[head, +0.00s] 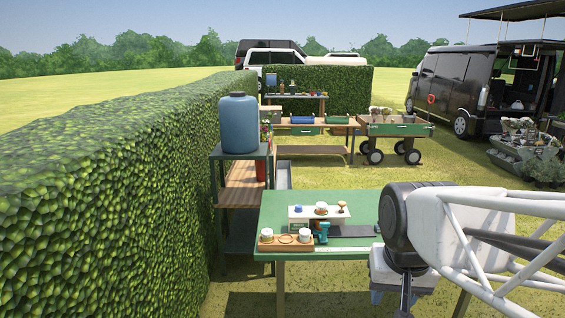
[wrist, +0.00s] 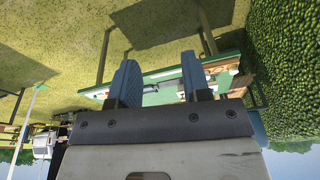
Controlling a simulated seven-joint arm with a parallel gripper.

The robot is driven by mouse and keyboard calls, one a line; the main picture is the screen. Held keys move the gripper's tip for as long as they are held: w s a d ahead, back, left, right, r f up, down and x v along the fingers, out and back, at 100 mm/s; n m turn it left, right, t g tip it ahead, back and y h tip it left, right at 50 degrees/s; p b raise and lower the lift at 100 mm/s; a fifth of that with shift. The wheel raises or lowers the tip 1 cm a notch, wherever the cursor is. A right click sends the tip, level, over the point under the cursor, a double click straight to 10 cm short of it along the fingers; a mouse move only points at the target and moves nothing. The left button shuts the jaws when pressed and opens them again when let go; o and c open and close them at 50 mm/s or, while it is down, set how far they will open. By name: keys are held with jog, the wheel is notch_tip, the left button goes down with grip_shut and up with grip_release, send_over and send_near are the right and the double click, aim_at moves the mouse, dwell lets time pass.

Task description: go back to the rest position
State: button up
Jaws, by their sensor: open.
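My gripper (wrist: 161,82) shows in the wrist view with its two blue fingers apart and nothing between them. In the wrist view, which is upside down, the green table (wrist: 158,98) lies beyond the fingers. The gripper looks apart from the things on the table.
A wooden tray (head: 268,245) with white-topped pots, a teal tool (head: 323,232) and a white riser (head: 300,221) stand at the table's left. A hedge (head: 110,190) runs along the left. A blue barrel (head: 239,123), wagon (head: 395,130) and dark van (head: 455,85) stand farther back.

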jog(key=s+f+n, duration=0.1)
jog(key=s+f, duration=0.1)
jog(key=s, duration=0.4)
jog(key=shift+f+n, duration=0.3)
